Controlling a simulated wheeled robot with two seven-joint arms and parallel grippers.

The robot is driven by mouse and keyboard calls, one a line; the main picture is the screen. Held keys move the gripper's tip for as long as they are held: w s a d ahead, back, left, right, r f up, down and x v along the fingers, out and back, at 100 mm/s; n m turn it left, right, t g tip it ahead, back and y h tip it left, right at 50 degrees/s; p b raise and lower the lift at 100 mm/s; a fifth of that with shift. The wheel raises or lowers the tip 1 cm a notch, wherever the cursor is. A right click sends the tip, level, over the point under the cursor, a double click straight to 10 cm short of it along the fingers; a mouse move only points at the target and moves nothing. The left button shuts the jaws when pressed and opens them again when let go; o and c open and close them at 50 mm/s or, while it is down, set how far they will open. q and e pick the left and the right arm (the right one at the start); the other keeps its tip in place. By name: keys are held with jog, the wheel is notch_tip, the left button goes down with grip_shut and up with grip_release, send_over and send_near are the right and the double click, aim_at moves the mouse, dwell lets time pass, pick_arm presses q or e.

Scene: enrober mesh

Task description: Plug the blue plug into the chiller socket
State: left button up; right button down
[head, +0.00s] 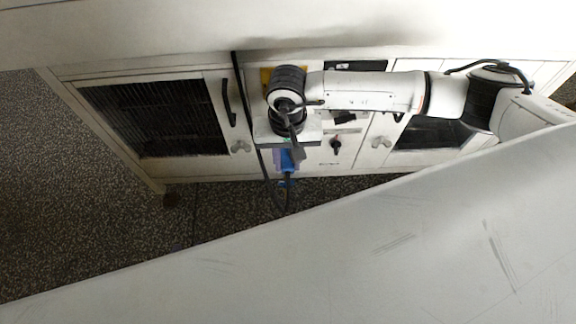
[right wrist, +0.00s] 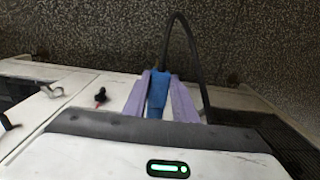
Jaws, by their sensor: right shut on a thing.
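The blue plug (right wrist: 157,92) is between the two purple fingers of my right gripper (right wrist: 159,78) in the right wrist view. My right gripper is shut on it. A black cable (right wrist: 192,50) leaves the plug's far end and loops round to the right. I cannot make out the chiller socket; my right arm covers part of the cabinet front. My left gripper is not in view.
The cabinet front has a dark grille (head: 150,115) at left, a black handle (head: 228,103) and a rotary knob (head: 336,145) right of my gripper. The cable (head: 268,180) hangs in a loop below. A large pale surface (head: 400,245) fills the foreground. Speckled floor lies between.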

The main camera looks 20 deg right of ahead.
jog(key=shift+w, duration=0.1)
dwell(0.4)
jog(key=shift+b, duration=0.7)
dwell(1.1)
jog(key=shift+w+d+f+b, duration=0.1)
jog(key=shift+w+d+b, duration=0.15)
jog(key=shift+w+b, duration=0.45)
jog(key=shift+w+d+r+b, duration=0.1)
jog(key=shift+w+d+b, duration=0.1)
jog(key=shift+w+b, duration=0.5)
jog(key=shift+w+d+f+b, duration=0.1)
jog(key=shift+w+d+b, duration=0.25)
jog(key=shift+w, duration=0.5)
jog(key=shift+a, duration=0.15)
jog(key=shift+s+a+p, duration=0.25)
jog(key=shift+s, duration=0.7)
jog(key=shift+s+a+p, duration=0.2)
jog(key=shift+s+a, duration=0.05)
jog(key=shift+s, duration=0.65)
jog(key=shift+b, duration=0.7)
dwell(0.7)
